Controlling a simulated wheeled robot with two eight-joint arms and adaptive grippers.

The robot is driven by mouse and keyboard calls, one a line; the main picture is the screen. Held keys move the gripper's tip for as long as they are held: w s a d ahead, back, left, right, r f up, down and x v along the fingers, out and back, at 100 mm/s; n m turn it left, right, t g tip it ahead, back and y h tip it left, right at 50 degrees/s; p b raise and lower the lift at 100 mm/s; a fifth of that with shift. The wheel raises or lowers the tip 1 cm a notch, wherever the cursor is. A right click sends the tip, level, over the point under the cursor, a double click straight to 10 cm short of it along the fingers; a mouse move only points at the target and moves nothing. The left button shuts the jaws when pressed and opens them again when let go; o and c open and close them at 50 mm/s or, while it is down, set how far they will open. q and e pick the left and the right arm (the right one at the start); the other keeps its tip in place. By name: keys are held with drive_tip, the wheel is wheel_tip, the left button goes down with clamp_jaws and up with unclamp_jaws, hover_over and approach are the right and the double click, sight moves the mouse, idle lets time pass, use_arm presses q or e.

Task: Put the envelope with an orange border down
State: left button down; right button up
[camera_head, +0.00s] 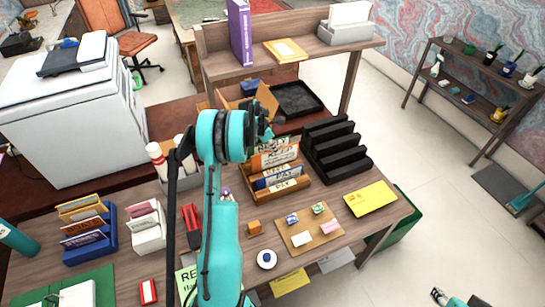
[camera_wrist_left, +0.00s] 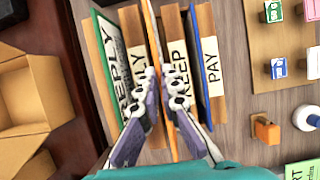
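The envelope with an orange border (camera_wrist_left: 153,30) stands nearly edge-on in the wooden sorter (camera_wrist_left: 205,20), next to the divider labelled KEEP. In the head view its orange part (camera_head: 275,159) shows among the sorter's labelled dividers. My left gripper (camera_wrist_left: 162,80) is at the sorter, with one finger on each side of the envelope, close against it; it looks shut on it. In the head view my left arm covers most of that gripper. My right gripper (camera_head: 440,297) shows only in small part at the bottom right, and its opening cannot be made out.
A green-bordered envelope (camera_wrist_left: 103,70) and a blue-edged one (camera_wrist_left: 203,65) stand in nearby slots. A black stepped rack (camera_head: 335,150) is right of the sorter. A yellow envelope (camera_head: 370,198) and a corkboard (camera_head: 310,232) lie on the desk. An open cardboard box (camera_wrist_left: 35,115) is beside the sorter.

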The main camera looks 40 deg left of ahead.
sight(272, 166)
use_arm(q)
drive_tip(key=shift+s+a+f, duration=0.25)
drive_tip(key=shift+s+f, duration=0.05)
drive_tip(key=shift+s, duration=0.1)
wheel_tip(272, 166, down, 4)
drive_tip(key=shift+w+r+b, duration=0.1)
drive_tip(key=shift+b, duration=0.2)
drive_tip(key=c, duration=1.7)
unclamp_jaws()
